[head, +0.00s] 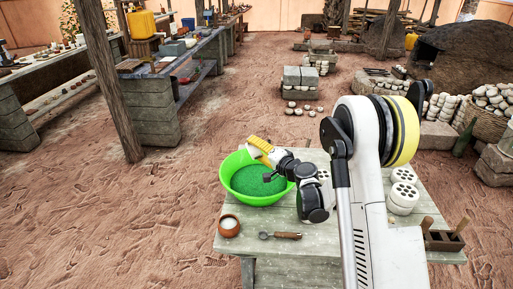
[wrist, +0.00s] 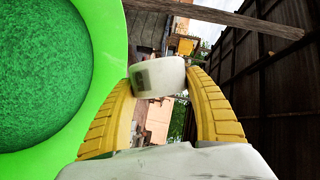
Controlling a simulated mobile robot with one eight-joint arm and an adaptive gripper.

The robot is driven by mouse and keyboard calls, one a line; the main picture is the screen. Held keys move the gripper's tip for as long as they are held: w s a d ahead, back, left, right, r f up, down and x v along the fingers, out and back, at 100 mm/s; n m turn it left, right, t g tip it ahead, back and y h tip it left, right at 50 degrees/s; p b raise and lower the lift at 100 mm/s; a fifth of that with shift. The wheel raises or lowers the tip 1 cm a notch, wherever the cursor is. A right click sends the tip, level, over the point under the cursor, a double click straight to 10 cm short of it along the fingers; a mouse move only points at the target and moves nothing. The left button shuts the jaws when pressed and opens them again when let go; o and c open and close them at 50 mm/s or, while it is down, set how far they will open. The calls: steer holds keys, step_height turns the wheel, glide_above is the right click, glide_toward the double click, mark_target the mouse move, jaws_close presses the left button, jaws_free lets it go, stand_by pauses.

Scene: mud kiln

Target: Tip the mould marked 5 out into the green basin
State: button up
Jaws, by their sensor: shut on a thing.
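The green basin (head: 226,178) stands on the near table, with a grainy green filling inside. It also fills the left of the wrist view (wrist: 108,75). My gripper (head: 260,150) is above the basin's far rim, turned on its side. In the wrist view its yellow fingers (wrist: 160,85) are shut on a small off-white mould (wrist: 170,76) with a dark grey patch on its side. Any number on the patch is too blurred to read. The mould's mouth and contents are hidden. In the head view the mould is mostly covered by the yellow finger.
The weathered table (head: 238,243) also bears a brown cup with white content (head: 229,227), a wooden-handled tool (head: 283,236), white holed blocks (head: 403,192) and a wooden box (head: 444,240) at right. My arm covers the table's middle. Left of the table is open ground.

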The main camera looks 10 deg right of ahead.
steer(key=n, duration=0.1)
steer(key=r+n+g+h+p, duration=0.1)
steer(key=n, duration=0.1)
steer(key=shift+a+r, duration=0.1)
steer(key=shift+r, duration=0.05)
steer(key=shift+n+h, duration=0.7)
steer(key=shift+n, duration=0.3)
steer(key=shift+r+n+h+p, duration=0.1)
steer(key=shift+n+h+p, duration=0.2)
steer(key=shift+p, duration=0.05)
steer(key=shift+r+n+h, duration=0.25)
steer(key=shift+n+h, duration=0.35)
steer(key=shift+n, duration=0.4)
steer(key=shift+r+n+g+h, duration=0.2)
steer(key=shift+n+g+h, duration=0.1)
steer(key=shift+n+h, duration=0.65)
